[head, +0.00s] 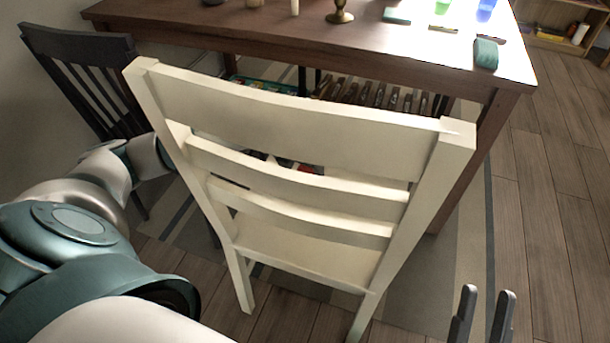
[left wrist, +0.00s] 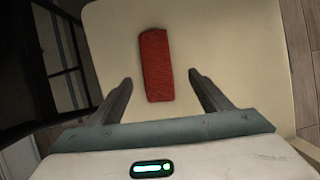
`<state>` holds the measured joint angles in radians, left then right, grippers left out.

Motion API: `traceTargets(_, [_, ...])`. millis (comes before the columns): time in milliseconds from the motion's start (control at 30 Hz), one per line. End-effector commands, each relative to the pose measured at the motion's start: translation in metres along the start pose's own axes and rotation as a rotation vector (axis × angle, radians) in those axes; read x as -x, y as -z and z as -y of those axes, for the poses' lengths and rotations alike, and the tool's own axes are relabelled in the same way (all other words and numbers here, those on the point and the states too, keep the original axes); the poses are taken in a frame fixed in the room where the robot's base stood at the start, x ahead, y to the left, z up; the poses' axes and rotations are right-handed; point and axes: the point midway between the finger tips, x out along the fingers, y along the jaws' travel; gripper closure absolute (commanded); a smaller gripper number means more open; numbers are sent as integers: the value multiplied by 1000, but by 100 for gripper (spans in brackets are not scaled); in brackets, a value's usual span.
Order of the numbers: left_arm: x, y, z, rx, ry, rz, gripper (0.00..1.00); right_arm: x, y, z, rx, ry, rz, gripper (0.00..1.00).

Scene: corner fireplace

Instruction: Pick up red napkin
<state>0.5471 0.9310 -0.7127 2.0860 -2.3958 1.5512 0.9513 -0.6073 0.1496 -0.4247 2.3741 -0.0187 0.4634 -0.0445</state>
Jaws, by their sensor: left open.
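A folded red napkin (left wrist: 156,62) lies flat on a cream surface (left wrist: 235,45), which looks like a chair seat, in the left wrist view. My left gripper (left wrist: 160,77) is open, with one finger on each side of the napkin's near part and a gap to both. I cannot tell how high the fingers are above it. In the head view my left arm reaches in from the left and its gripper is hidden behind the cream chair's back (head: 300,115). A small red patch shows between its slats. My right gripper (head: 483,305) is open and empty at bottom right.
The cream chair stands close in front of a brown wooden table (head: 400,45) with a candle, a brass holder, cups and cloths on it. A dark chair (head: 85,75) stands at the left. Wooden floor (head: 550,200) is clear at the right.

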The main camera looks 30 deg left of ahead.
Motion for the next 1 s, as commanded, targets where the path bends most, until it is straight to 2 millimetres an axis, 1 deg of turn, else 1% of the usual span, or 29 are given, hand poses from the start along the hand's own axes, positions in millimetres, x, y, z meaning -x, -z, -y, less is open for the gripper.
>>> traceTargets(167, [-1, 0, 0, 0, 0, 0, 28, 0, 0, 0, 0, 0, 0, 69])
traceTargets(267, [-6, 1, -1, 0, 0, -1, 28, 1, -1, 0, -1, 0, -3, 69])
traceTargets(433, [-25, 4, -5, 0, -1, -1, 28, 1, 5, -4, 6, -1, -47, 69])
traceTargets(600, [-45, 4, -6, 1, 0, -1, 28, -10, 18, -12, 28, 2, -133, 69])
traceTargets(700, [-51, 4, -7, 1, -1, -1, 28, -14, 24, -14, 32, 0, -166, 69])
traceTargets(1000, [-52, 3, -6, 0, 0, 0, 28, -16, 26, -14, 33, -1, -176, 69])
